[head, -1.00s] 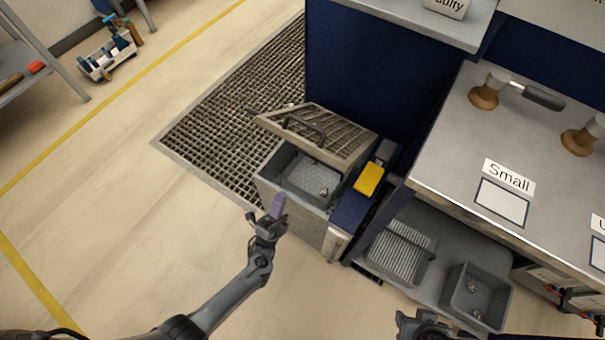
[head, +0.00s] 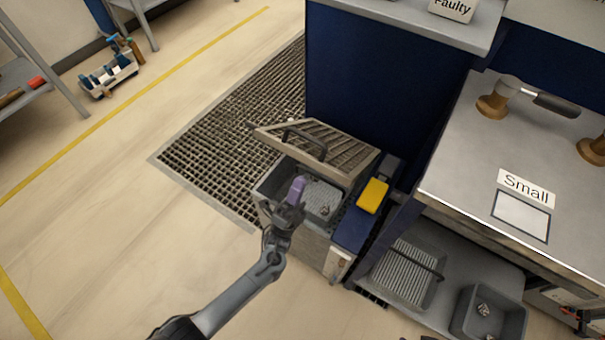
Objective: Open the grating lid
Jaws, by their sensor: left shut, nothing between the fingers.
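The grating lid (head: 340,153) stands tilted open over the grey box (head: 318,240), with a dark arched handle (head: 304,142) on its upper face. Through the gap at the front I see a grey basket (head: 324,196) inside the box. My left gripper (head: 297,188) is shut and empty, its purple-tipped fingers in front of the opening, below the raised lid and apart from the handle. My gripper hides part of the basket and the box's front rim. My right gripper is out of view.
A yellow block (head: 373,196) sits on the blue strip right of the box. The workbench (head: 455,160) rises at right, with trays (head: 405,275) on its lower shelf. A floor grate (head: 215,150) lies behind left.

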